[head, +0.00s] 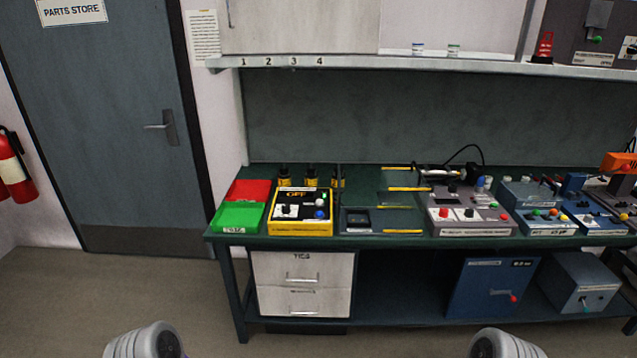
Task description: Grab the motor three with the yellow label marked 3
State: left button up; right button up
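Several small black motors with yellow labels stand at the back of the green bench, behind the yellow box. One is at the left (284,176), one in the middle (311,177) and one at the right (337,177). Their lower parts are partly hidden by the box, and the label numbers are too small to read, so I cannot tell which is motor three. Neither gripper shows. Only grey ribbed parts of my two arms show at the bottom edge, well short of the bench.
The yellow control box (301,213) stands in front of the motors. Red (248,190) and green (239,215) bins lie to its left. A grey control unit (468,212) and blue devices (547,222) fill the right side. A shelf (350,64) numbered 1 to 4 hangs above.

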aim_at(284, 177)
jog(key=k, duration=0.65)
jog(key=u, duration=1)
jog(key=i, duration=1.7)
jog(key=u, duration=0.75)
jog(key=i, duration=2.25)
jog(key=z, duration=1.4)
jog(key=i, duration=1.05)
jog(key=z, duration=1.05)
